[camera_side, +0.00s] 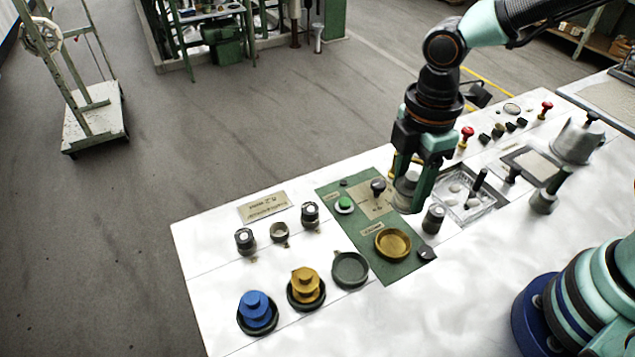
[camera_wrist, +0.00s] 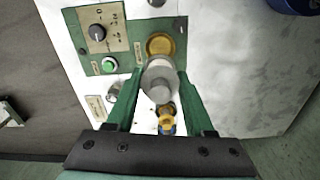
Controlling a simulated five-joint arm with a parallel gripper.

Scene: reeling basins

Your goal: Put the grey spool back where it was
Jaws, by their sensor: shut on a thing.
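My gripper (camera_side: 408,187) is shut on the grey spool (camera_side: 405,196) and holds it above the worktop, over the far right part of the green panel. In the wrist view the grey spool (camera_wrist: 160,82) sits between both fingers. A dark round dish (camera_side: 350,270) stands empty on the white top. Left of it, the yellow spool (camera_side: 305,284) and the blue spool (camera_side: 256,307) each stand in a dark dish. A brass basin (camera_side: 393,245) on the green panel is empty; it also shows in the wrist view (camera_wrist: 160,45).
The green panel (camera_side: 372,269) carries a green button (camera_side: 344,203) and a black knob (camera_side: 378,186). Several dark knobs stand on the white worktop. A square metal tray (camera_side: 470,198) and a large grey metal piece (camera_side: 577,141) are to the right. The front worktop is clear.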

